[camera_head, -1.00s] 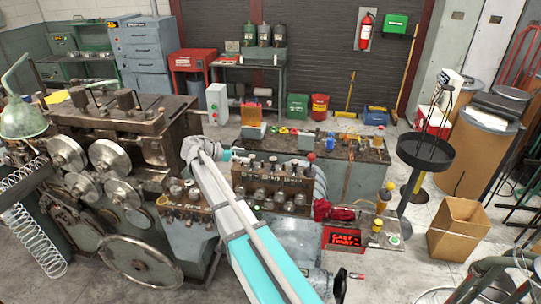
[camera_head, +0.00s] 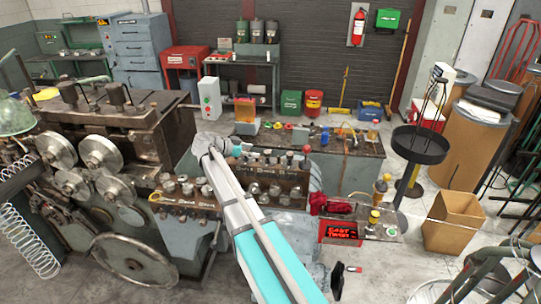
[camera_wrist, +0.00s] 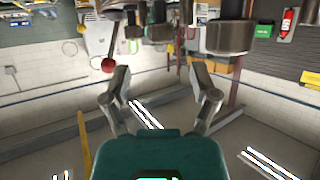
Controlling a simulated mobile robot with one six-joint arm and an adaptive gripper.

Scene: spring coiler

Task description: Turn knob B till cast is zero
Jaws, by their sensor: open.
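A dark panel with several round metal knobs (camera_head: 291,187) stands in the middle of the head view. A lower bank of knobs (camera_head: 187,187) sits to its left. Their small labels are too blurred for me to tell which is knob B. A red-lettered display (camera_head: 345,232) reads "CAST" on top; its second line is unclear. My arm reaches over the left edge of the panel and hides part of it. In the wrist view my gripper (camera_wrist: 159,71) is open, with nothing between its fingers. Dark cylindrical parts (camera_wrist: 226,37) hang at the top of that view.
A red-ball lever (camera_wrist: 108,65) shows left of my fingers in the wrist view. The coiler's large rollers (camera_head: 100,153) are to the left. A red cloth (camera_head: 330,204) lies by the display. A cardboard box (camera_head: 455,222) stands on the floor at right.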

